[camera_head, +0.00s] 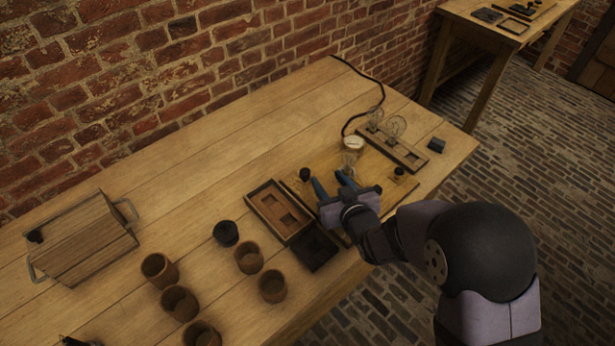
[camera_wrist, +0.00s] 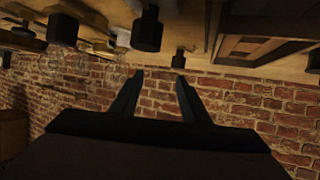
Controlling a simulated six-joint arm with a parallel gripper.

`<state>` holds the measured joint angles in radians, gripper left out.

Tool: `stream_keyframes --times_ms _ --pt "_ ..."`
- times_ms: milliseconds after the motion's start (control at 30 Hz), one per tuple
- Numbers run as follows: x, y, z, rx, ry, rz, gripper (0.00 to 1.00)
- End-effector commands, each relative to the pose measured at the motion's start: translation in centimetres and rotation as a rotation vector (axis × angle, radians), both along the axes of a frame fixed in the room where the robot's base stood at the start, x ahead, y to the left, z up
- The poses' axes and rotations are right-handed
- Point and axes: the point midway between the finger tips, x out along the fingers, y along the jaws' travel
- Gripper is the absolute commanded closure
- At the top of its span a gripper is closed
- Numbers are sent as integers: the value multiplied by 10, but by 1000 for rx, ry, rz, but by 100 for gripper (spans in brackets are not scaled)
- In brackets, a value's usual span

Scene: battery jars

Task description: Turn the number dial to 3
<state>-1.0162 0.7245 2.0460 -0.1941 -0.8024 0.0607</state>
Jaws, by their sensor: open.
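A pale round piece (camera_head: 354,143) on the wooden board (camera_head: 373,188) looks like a dial or gauge face; any numbers are too small to read. A dark knob (camera_head: 305,174) stands at the board's left side and another dark knob (camera_head: 398,172) at its right. I cannot tell which is the number dial. My gripper (camera_head: 332,182) is over the front of the board, blue fingers apart and empty, right of the left knob. In the wrist view my gripper (camera_wrist: 160,77) is open, with a large dark knob (camera_wrist: 147,32) and a smaller one (camera_wrist: 178,60) beyond the fingertips.
A wooden tray with recesses (camera_head: 265,206) and a dark square tray (camera_head: 313,249) lie left of the board. Two glass discs (camera_head: 396,127) stand behind it on a strip. Several brown jars (camera_head: 249,258) and a lidded wooden box (camera_head: 85,240) are further left. The table's back left is clear.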

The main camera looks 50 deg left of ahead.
Motion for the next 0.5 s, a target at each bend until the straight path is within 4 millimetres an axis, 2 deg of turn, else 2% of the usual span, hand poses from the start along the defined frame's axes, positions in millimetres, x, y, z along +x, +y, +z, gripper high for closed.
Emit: stream_keyframes --times_ms 33,167,500 --pt "-13 4 -6 5 4 31 58" --pt "-29 9 -9 13 9 72 58" --pt "-26 20 -12 15 10 73 58"
